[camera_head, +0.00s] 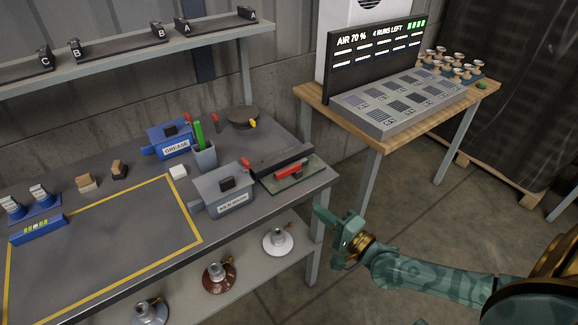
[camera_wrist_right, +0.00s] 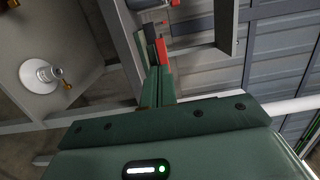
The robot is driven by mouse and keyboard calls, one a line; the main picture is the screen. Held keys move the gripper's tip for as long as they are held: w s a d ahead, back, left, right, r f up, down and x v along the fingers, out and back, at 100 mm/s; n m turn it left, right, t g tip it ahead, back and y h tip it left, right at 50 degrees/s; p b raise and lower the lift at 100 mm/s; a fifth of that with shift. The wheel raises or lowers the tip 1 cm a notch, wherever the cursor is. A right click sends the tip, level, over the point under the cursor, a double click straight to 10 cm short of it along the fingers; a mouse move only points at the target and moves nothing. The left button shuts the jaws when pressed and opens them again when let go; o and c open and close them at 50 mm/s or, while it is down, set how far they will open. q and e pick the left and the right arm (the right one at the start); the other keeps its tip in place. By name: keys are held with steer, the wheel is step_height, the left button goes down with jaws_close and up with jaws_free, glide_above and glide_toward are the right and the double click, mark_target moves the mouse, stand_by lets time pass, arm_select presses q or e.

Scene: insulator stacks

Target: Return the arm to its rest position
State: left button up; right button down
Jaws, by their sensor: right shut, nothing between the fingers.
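My right arm (camera_head: 430,278) is green and comes in from the lower right in the head view. Its gripper (camera_head: 326,218) is shut and empty, in the air just off the right end of the grey workbench (camera_head: 110,262). In the right wrist view the shut fingers (camera_wrist_right: 158,85) show in the middle, with the bench underside and its shelf beyond. My left gripper is not in view.
Insulators (camera_head: 277,240) stand on the bench's lower shelf. A grease box (camera_head: 170,140), a grey box (camera_head: 224,192) and a green tray (camera_head: 290,176) sit on the bench. A wooden table (camera_head: 405,133) with a display panel (camera_head: 375,60) stands behind. Floor between them is clear.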

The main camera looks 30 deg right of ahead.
steer(key=s+d+f+n+g+h, duration=0.15)
steer(key=s+f+n+g, duration=0.35)
steer(key=f, duration=0.5)
steer(key=s+d+f+n+g+h, duration=0.1)
steer(key=s+d+f+n+g, duration=0.15)
steer(key=s+f+n, duration=0.5)
steer(key=s+d+f+n+g+h, duration=0.25)
steer(key=s+f+n, duration=0.35)
steer(key=f, duration=0.7)
steer(key=s+a+f+n+g, duration=0.1)
steer(key=s+a+f+g, duration=0.25)
steer(key=s, duration=0.65)
steer(key=s+a+f+n+g, duration=0.1)
steer(key=s+a+f+g, duration=0.3)
steer(key=s, duration=0.6)
steer(key=s+a+f+m+y, duration=0.1)
steer(key=s+a, duration=0.5)
steer(key=shift+s+f, duration=0.35)
steer(key=shift+s, duration=0.05)
